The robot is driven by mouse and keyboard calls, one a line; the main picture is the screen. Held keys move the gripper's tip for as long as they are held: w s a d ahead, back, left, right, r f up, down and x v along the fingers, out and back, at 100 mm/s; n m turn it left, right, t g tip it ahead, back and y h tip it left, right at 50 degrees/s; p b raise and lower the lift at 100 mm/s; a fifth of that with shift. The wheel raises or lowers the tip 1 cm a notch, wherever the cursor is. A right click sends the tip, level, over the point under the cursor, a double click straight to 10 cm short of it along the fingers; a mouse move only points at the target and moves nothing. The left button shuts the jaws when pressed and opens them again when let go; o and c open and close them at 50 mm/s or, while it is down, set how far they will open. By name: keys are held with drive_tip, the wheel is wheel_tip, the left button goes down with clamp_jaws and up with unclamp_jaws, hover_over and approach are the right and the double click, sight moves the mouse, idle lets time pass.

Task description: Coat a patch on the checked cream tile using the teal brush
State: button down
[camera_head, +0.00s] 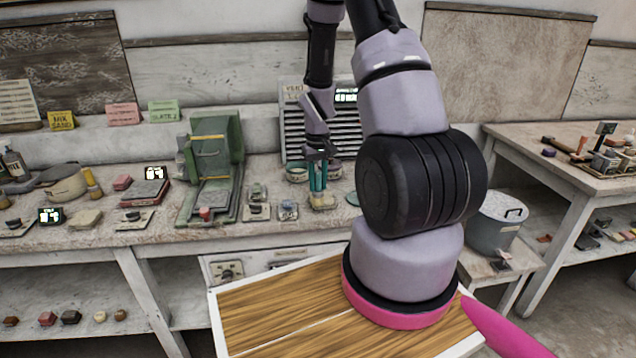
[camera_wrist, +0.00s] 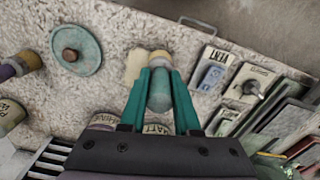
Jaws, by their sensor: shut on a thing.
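My gripper (camera_wrist: 160,88) is shut on the teal brush (camera_wrist: 160,95), its handle lying between the two teal fingers. A yellowish end of the brush shows past the fingertips. A plain-looking cream tile (camera_wrist: 136,66) lies on the bench beside and partly behind the brush end; I cannot make out any check or coating on it. In the head view my gripper (camera_head: 317,180) points down just above the pale tile (camera_head: 324,202); whether the brush touches it I cannot tell.
A teal lid with a brown knob (camera_wrist: 76,58) and labelled jars stand near the gripper. A switch panel (camera_wrist: 214,72) lies on the other side. In the head view a green machine (camera_head: 212,160) stands left, a louvred panel (camera_head: 350,122) behind, a grey pot (camera_head: 497,225) right.

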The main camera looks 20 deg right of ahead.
drive_tip(key=shift+w+d, duration=0.25)
drive_tip(key=shift+w, duration=0.55)
drive_tip(key=shift+w+d, duration=0.25)
drive_tip(key=shift+w, duration=0.55)
drive_tip(key=shift+s+a+r, duration=0.3)
drive_tip(key=shift+s+r, duration=0.5)
drive_tip(key=shift+s, duration=0.1)
drive_tip(key=shift+f, duration=0.8)
drive_tip(key=shift+s+a, duration=0.25)
drive_tip(key=shift+s, duration=0.65)
